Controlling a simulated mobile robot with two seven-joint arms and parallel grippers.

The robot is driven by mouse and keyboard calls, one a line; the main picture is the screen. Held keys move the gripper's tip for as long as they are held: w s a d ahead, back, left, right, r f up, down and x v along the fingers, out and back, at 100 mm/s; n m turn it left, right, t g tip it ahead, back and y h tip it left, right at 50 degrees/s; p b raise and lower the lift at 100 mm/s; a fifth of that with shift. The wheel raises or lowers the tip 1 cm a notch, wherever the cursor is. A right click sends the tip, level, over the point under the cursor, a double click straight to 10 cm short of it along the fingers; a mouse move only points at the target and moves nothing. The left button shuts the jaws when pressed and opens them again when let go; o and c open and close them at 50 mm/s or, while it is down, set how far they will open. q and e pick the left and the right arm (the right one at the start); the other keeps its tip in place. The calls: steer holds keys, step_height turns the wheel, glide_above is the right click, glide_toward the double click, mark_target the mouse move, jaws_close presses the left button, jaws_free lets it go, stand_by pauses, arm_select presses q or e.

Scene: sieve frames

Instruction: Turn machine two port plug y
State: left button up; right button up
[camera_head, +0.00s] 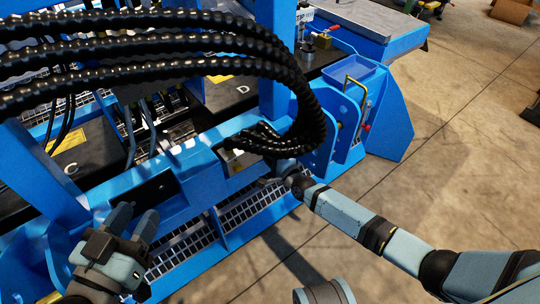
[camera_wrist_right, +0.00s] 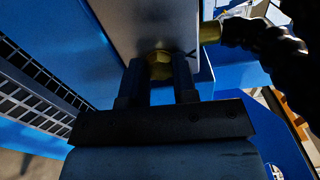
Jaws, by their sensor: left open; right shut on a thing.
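A brass hex plug (camera_wrist_right: 159,63) sits in a grey metal block (camera_wrist_right: 155,22) in the right wrist view. My right gripper (camera_wrist_right: 160,76) is shut on this plug, with one dark finger on each side of it. In the head view my right gripper (camera_head: 278,172) is at the blue machine's front, just below the black hoses, and the plug is hidden there. My left gripper (camera_head: 134,217) is open and empty at the lower left, in front of the machine frame (camera_head: 200,170). I cannot read a label on the plug.
Thick black ribbed hoses (camera_head: 150,68) arch over the machine and come down close to my right gripper. A brass fitting (camera_wrist_right: 210,32) with a hose is right of the plug. Slotted grilles (camera_head: 185,245) run along the base. Concrete floor (camera_head: 460,150) is clear at the right.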

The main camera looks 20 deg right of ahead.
arm_select(q)
steer(key=shift+r, duration=0.1)
arm_select(e)
steer(key=o, duration=0.9)
arm_select(q)
steer(key=shift+r, duration=0.1)
arm_select(e)
steer(key=shift+s, duration=0.1)
arm_select(q)
steer(key=r+n+p, duration=0.1)
steer(key=p, duration=0.1)
steer(key=s+d+n+p, duration=0.1)
steer(key=p, duration=0.1)
steer(key=shift+s+r+n+p, duration=0.3)
steer(key=shift+r+p, duration=0.05)
arm_select(e)
steer(key=v, duration=1.3)
steer(key=shift+s+d, duration=0.1)
steer(key=shift+s, duration=0.2)
arm_select(q)
steer(key=shift+f, duration=0.1)
steer(key=shift+s, duration=0.1)
arm_select(e)
steer(key=shift+s, duration=0.1)
